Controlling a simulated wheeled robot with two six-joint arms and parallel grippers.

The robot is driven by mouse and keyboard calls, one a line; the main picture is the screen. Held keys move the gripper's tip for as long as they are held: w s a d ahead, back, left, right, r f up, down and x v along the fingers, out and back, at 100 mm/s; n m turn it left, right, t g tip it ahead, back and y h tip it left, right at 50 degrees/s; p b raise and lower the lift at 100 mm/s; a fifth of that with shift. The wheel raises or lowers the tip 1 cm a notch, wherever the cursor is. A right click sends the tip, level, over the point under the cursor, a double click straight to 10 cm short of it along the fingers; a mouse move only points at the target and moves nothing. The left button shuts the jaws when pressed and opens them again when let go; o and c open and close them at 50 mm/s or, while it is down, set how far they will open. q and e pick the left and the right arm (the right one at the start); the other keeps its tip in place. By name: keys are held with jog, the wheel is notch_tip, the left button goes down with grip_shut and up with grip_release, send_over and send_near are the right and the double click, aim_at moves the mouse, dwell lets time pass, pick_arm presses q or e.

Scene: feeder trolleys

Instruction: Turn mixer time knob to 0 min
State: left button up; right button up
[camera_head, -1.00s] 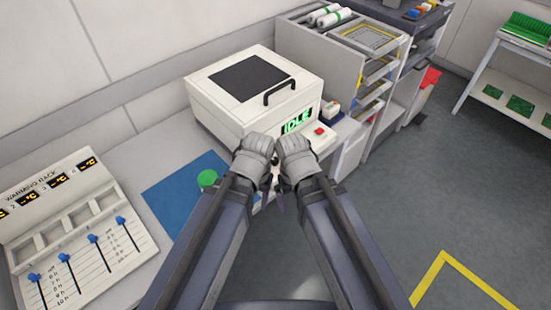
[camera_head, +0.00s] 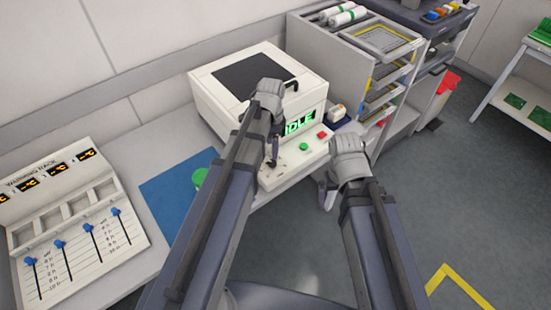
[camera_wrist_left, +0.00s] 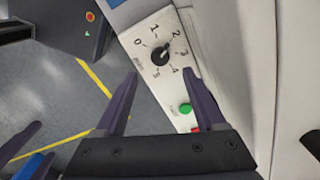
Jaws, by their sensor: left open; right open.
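The mixer (camera_head: 215,105) is a white box with a dark lid window and a green IDLE display (camera_head: 300,123). Its time knob (camera_wrist_left: 160,56) is black and round, on a white panel (camera_wrist_left: 150,32) with a dial marked from 0 upward. Its pointer appears turned toward 2. In the head view my left gripper hides the knob. My left gripper (camera_head: 272,163) is over the left part of the mixer's front panel; in the left wrist view its open fingers (camera_wrist_left: 160,78) lie either side of the knob's line, apart from it. My right gripper (camera_head: 326,190) is open and empty, right of the panel.
A green button (camera_head: 303,146) and red button (camera_head: 322,135) sit on the panel. A blue mat (camera_head: 170,190) and a warming rack with blue sliders (camera_head: 75,225) lie to the left. A shelf trolley (camera_head: 345,75) stands behind right.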

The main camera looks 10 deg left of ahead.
aim_at(272, 162)
pick_arm(q)
notch_tip(272, 162, down, 8)
jog(key=b, duration=0.7)
jog(key=shift+r, duration=0.2)
grip_shut()
